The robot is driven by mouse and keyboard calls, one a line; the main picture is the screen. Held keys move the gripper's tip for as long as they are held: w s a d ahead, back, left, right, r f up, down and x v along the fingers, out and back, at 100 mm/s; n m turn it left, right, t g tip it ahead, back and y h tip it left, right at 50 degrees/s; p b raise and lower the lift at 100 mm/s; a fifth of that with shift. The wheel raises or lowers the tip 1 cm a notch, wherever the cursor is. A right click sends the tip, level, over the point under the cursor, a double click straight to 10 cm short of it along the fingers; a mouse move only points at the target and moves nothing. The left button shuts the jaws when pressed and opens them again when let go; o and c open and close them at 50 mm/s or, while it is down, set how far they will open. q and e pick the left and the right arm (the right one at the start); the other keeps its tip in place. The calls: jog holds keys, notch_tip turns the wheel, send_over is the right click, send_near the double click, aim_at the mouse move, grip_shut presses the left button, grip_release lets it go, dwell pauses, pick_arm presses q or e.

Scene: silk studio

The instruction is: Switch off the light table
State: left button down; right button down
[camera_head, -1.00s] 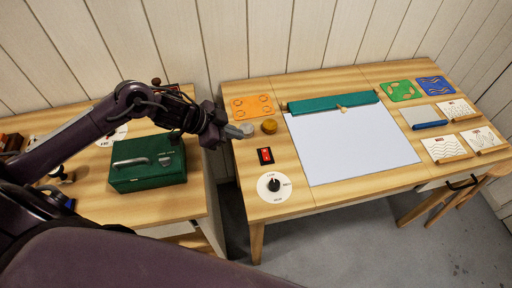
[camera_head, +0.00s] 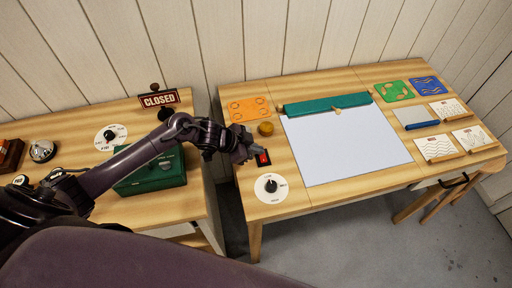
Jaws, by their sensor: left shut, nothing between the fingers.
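The light table's pale panel (camera_head: 345,147) is set in the wooden table on the right, with a teal bar along its back edge. A red rocker switch (camera_head: 263,158) in a black frame sits left of the panel. My left gripper (camera_head: 252,155) is shut and empty. Its tip is at the switch's left side and hides part of it. I cannot tell whether it touches the switch. A white round dial (camera_head: 271,188) with a black knob lies in front of the switch. My right gripper is not in view.
An amber round knob (camera_head: 266,128) and an orange plate (camera_head: 249,109) lie behind the switch. My left arm passes over a green box (camera_head: 160,178) on the left table. A CLOSED sign (camera_head: 159,99) stands behind. A gap separates the tables.

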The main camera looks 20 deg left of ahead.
pick_arm(q)
jog(key=shift+f, duration=0.4)
jog(key=shift+w+a+f, duration=0.1)
jog(key=shift+f, duration=0.15)
jog(key=shift+s, duration=0.2)
jog(key=shift+s+d+p, duration=0.3)
jog(key=shift+p, duration=0.1)
jog(key=shift+s+d, duration=0.2)
jog(key=shift+s, duration=0.05)
jog(key=shift+r, duration=0.1)
